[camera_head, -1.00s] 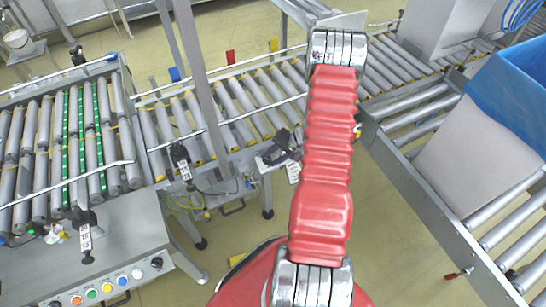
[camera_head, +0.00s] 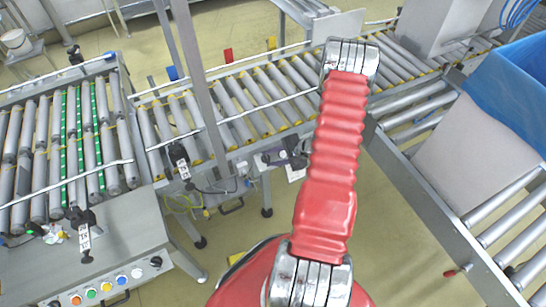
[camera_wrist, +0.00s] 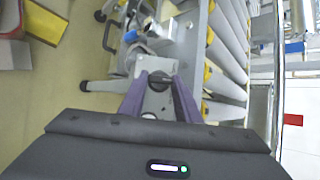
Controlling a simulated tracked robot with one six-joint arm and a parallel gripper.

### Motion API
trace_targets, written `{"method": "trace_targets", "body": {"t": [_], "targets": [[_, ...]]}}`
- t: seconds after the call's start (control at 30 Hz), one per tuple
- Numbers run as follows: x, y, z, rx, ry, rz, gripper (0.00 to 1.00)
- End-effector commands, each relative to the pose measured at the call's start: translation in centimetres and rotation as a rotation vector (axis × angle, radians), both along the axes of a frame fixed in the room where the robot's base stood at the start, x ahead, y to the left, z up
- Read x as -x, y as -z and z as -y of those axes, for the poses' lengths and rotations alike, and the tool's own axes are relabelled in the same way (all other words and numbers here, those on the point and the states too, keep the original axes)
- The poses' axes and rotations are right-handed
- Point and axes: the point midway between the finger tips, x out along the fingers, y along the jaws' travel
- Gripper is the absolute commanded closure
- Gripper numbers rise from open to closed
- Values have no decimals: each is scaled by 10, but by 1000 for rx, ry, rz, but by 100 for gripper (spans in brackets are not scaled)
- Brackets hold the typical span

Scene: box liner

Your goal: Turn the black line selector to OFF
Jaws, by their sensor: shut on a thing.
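In the wrist view, the black selector knob (camera_wrist: 158,81) stands on a pale grey plate (camera_wrist: 150,64). My gripper (camera_wrist: 159,84) has its two purple fingers on either side of the knob and is shut on it. The knob's pointer direction and any OFF mark are too small to read. In the head view, the small panel (camera_head: 268,159) sits below the edge of the middle conveyor, with dark parts at its right.
The middle roller conveyor (camera_head: 240,105) runs behind the panel. A control box with coloured buttons (camera_head: 107,287) and another black knob (camera_head: 156,261) stands at lower left. A blue-lined box (camera_head: 480,140) rests on rollers at right. Yellowish floor (camera_head: 400,240) is open in front.

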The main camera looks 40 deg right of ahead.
Motion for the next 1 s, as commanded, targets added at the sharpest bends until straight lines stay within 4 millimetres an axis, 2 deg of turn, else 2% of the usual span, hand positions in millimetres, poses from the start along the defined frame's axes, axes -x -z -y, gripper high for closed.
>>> {"method": "trace_targets", "body": {"t": [0.2, 0.23, 0.47, 0.77, 1.0], "targets": [[-2, -3, -1, -1, -4, 7, 93], [-2, -3, -1, -1, -4, 7, 69], [-2, -2, 0, 0, -3, 5, 53], [-2, -3, 1, 2, -2, 6, 52], [1, -13, 6, 5, -3, 7, 52]]}}
